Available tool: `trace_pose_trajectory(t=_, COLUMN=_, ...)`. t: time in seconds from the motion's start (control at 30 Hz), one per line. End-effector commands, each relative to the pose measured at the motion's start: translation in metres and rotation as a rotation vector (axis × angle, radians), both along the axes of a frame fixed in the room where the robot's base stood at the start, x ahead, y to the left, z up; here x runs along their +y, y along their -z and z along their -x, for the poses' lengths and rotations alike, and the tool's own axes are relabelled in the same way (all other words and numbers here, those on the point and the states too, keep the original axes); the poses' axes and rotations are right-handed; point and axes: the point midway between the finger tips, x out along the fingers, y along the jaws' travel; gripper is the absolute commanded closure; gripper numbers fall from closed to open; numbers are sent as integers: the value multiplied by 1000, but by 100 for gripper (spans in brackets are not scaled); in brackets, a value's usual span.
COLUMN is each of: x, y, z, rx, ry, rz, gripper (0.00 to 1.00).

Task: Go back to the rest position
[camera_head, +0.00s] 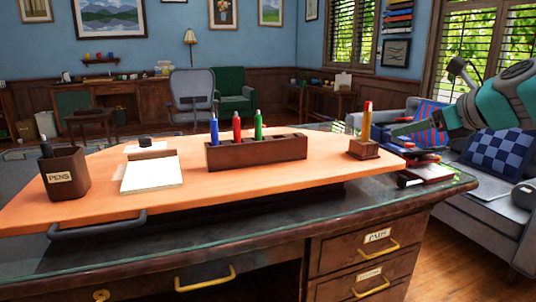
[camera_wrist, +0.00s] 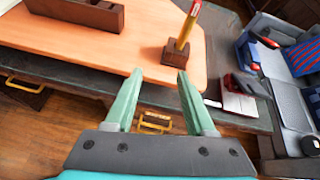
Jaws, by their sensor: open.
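My gripper (camera_wrist: 160,80) is open and empty, with two green fingers apart in the wrist view. In the head view my gripper (camera_head: 402,130) reaches in from the right edge, above the right end of the orange board. An orange-yellow marker (camera_head: 367,120) stands upright in a small wooden block (camera_head: 363,149) on that end. In the wrist view the marker (camera_wrist: 187,27) and its block lie beyond the fingertips, not between them. A long wooden holder (camera_head: 257,153) at the middle holds a blue marker (camera_head: 214,130), a red marker (camera_head: 236,127) and a green marker (camera_head: 258,126).
The orange board (camera_head: 110,215) rests on a dark desk (camera_head: 350,215). A pen cup (camera_head: 65,175) and a notepad (camera_head: 152,175) stand at its left. Books (camera_head: 428,172) lie at the desk's right corner, by a grey sofa (camera_head: 495,200). Open floor shows right of the desk.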

Motion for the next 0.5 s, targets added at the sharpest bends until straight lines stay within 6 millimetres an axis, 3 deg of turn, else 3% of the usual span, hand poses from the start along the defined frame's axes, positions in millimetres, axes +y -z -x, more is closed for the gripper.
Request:
trace_pose_trajectory(t=0.33, x=76, y=71, z=27, rx=53, ry=-300, rz=319, gripper=45)
trace_pose_trajectory(t=0.5, x=129, y=137, z=72, rx=81, ry=-615, rz=588, gripper=45)
